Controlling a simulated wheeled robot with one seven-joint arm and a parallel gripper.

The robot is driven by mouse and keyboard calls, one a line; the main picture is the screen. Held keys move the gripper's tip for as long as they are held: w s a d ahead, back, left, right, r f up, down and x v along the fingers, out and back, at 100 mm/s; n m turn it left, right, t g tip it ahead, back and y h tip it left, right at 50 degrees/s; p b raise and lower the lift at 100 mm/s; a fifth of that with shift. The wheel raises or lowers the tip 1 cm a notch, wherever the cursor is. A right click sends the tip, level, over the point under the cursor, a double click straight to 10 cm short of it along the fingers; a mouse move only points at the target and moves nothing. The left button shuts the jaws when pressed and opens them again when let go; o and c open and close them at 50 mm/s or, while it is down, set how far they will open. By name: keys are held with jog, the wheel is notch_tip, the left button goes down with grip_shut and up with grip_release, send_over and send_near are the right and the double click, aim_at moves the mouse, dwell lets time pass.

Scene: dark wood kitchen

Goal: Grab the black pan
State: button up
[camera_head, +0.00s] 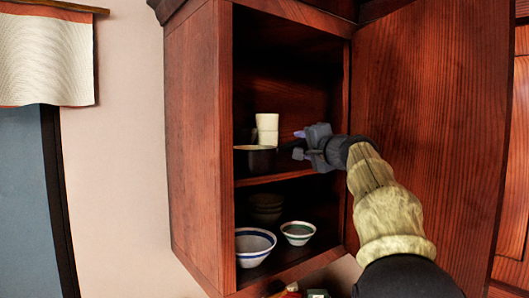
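The black pan (254,160) sits on the middle shelf of an open wall cabinet, near its left front edge. Its dark handle seems to extend right toward my gripper (299,145). My gripper is in the cabinet opening, just right of the pan, with its fingers pointing left. The purple-tipped fingers look spread apart, one above the other in the picture. The handle's end is hard to make out against the dark gripper, and I cannot tell whether the fingers touch it.
White cups (267,128) stand behind the pan. Bowls (254,245) and a smaller bowl (298,232) sit on the shelf (285,260) below. The open cabinet door (430,120) is close on the right of my arm. The cabinet's side wall (195,140) bounds the left.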

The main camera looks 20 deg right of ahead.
jog(key=shift+w+r+p, duration=0.15)
jog(key=shift+w+p, duration=0.45)
jog(key=shift+w, duration=0.4)
jog(key=shift+w+a, duration=0.1)
jog(key=shift+w, duration=0.2)
jog(key=shift+s, duration=0.1)
grip_shut()
